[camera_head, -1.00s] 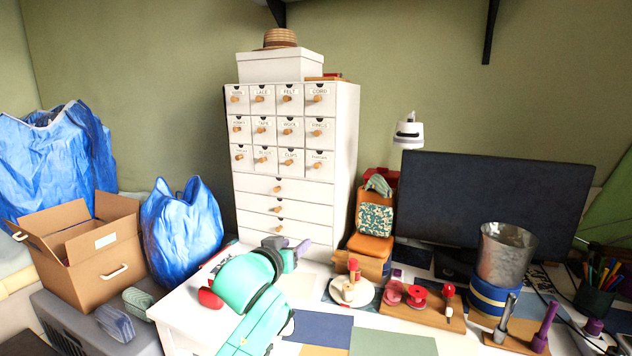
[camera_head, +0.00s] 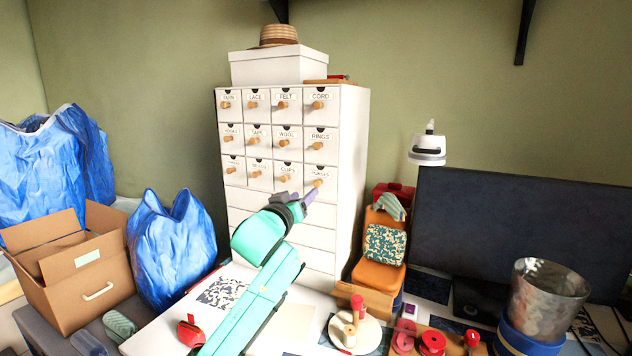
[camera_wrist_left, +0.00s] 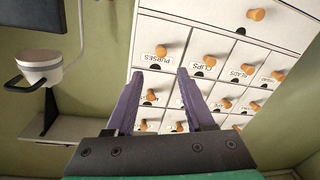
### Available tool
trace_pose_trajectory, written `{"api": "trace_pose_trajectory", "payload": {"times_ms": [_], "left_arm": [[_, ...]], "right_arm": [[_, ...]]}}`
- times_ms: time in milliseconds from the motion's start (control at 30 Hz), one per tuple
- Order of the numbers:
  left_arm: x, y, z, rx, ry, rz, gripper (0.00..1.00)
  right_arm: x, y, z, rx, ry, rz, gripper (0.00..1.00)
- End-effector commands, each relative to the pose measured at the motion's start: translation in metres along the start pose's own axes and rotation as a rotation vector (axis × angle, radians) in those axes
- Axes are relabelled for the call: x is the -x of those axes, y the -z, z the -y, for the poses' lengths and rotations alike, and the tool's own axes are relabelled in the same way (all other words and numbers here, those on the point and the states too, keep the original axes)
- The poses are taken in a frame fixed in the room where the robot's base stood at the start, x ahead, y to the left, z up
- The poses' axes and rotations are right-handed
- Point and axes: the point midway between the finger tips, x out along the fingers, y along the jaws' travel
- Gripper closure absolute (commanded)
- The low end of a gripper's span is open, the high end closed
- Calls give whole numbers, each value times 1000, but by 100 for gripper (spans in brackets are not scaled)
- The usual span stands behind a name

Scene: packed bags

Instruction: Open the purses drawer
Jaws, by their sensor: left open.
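The white drawer cabinet (camera_head: 350,150) stands against the wall. Its purses drawer (camera_head: 330,175) is the rightmost of the third row and looks shut, with a round wooden knob (camera_head: 317,183). In the left wrist view, which is upside down, the PURSES label and the purses drawer's knob (camera_wrist_left: 164,50) lie just beyond the fingertips. My left gripper (camera_head: 298,194), with purple fingers, is open and empty in front of the cabinet. In the wrist view my left gripper (camera_wrist_left: 160,72) has its fingers apart, with the knob roughly between their lines, not touching. My right gripper is not in view.
The clips drawer's knob (camera_head: 283,177) is just left of the purses drawer. A monitor (camera_head: 520,240), an orange purse (camera_head: 380,265) and a metal bucket (camera_head: 545,300) stand to the right. A blue bag (camera_head: 170,245) and a cardboard box (camera_head: 85,265) stand left.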

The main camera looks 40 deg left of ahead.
Motion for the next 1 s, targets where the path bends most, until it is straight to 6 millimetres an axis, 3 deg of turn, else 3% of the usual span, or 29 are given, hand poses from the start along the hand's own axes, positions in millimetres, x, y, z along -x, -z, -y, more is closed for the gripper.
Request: {"api": "trace_pose_trajectory", "payload": {"times_ms": [133,300,467,700,733,867,1000], "left_arm": [[-40,5,0,-2,3,-1,46],[-77,4,0,1,3,-1,46],[-93,1,0,0,0,0,46],[-95,0,0,-1,0,1,46],[-95,0,0,-1,0,1,50],[-94,0,0,-1,0,1,100],[-94,0,0,-1,0,0,100]], "right_arm": [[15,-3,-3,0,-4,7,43],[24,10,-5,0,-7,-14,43],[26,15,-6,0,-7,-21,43],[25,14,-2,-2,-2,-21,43],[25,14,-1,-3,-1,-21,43],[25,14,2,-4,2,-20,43],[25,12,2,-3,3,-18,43]]}}
